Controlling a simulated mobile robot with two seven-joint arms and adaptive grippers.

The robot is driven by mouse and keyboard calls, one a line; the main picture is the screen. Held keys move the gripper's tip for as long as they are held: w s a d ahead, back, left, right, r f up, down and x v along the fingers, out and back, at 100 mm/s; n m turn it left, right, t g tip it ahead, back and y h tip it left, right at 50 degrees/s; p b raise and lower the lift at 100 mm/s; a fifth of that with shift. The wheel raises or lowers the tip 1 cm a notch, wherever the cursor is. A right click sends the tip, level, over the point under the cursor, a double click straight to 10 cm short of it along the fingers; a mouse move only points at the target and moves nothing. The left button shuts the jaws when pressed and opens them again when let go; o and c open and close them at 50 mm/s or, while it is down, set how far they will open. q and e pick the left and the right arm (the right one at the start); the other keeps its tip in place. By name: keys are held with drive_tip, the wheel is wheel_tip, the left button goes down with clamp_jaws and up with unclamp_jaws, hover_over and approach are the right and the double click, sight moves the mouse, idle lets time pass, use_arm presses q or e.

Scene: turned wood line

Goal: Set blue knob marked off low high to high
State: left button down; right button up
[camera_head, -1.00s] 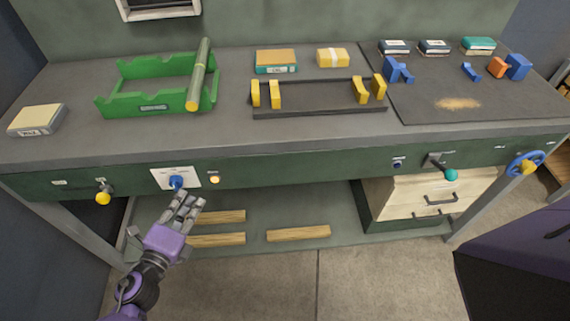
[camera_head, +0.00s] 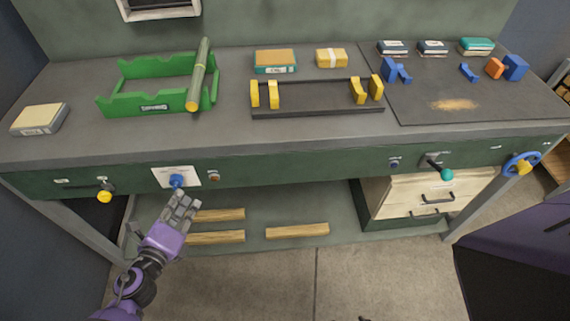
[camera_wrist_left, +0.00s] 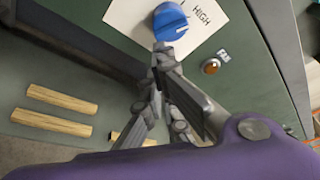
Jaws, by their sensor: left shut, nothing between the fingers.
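The blue knob (camera_head: 177,181) sits on a white plate (camera_head: 190,172) on the green bench front. In the left wrist view the blue knob (camera_wrist_left: 169,18) has a white mark at its edge, on the side of the printed word HIGH (camera_wrist_left: 203,14). The other words are not readable, and the exact setting is hard to tell. My left gripper (camera_head: 182,197) is shut and empty just below the knob. In the left wrist view its fingertips (camera_wrist_left: 162,48) are close to the knob's lower edge; touching or not is unclear. My right gripper is not in view.
An unlit amber lamp (camera_head: 215,177) is right of the plate. A teal-tipped lever (camera_head: 447,174) and a blue wheel (camera_head: 520,165) are far right. Wooden strips (camera_head: 297,231) lie on the lower shelf. The bench's front edge overhangs the panel.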

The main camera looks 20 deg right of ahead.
use_arm(q)
drive_tip(key=shift+a, duration=0.1)
drive_tip(key=shift+w+a+f, duration=0.1)
drive_tip(key=shift+a, duration=0.15)
idle(0.6)
idle(0.3)
